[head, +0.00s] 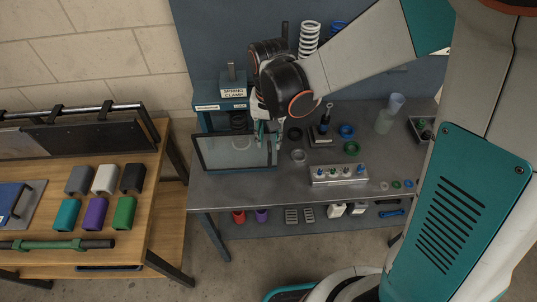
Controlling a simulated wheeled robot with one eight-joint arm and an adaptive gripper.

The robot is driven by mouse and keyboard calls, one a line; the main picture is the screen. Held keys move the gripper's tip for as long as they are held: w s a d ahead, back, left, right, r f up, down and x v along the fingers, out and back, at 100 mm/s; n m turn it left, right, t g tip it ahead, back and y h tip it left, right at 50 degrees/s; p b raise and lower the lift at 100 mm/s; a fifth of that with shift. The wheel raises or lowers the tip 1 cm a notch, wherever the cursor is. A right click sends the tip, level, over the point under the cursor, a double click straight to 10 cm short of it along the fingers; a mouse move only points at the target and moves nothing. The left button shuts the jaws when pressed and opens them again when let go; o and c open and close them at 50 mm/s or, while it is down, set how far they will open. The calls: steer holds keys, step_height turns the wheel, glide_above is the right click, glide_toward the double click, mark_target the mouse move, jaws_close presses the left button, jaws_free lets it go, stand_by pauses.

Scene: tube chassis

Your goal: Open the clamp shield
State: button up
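The clamp shield (232,153) is a dark-framed clear panel at the left end of the grey workbench (232,188). My gripper (268,136) points down at the shield's upper right edge. My wrist hides part of the station behind. The shield's hinge and exact opening angle are not clear.
A white block with several pegs (339,174), dark and coloured rings (347,131), and cups (384,122) stand on the bench to the right. A wooden table (150,205) with coloured sleeves (97,212) is at left. Coil springs (309,38) hang behind my arm.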

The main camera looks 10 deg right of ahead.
mark_target(270, 151)
step_height(270, 151, down, 10)
steer(key=b, duration=0.6)
steer(key=shift+d, duration=0.15)
jaws_close()
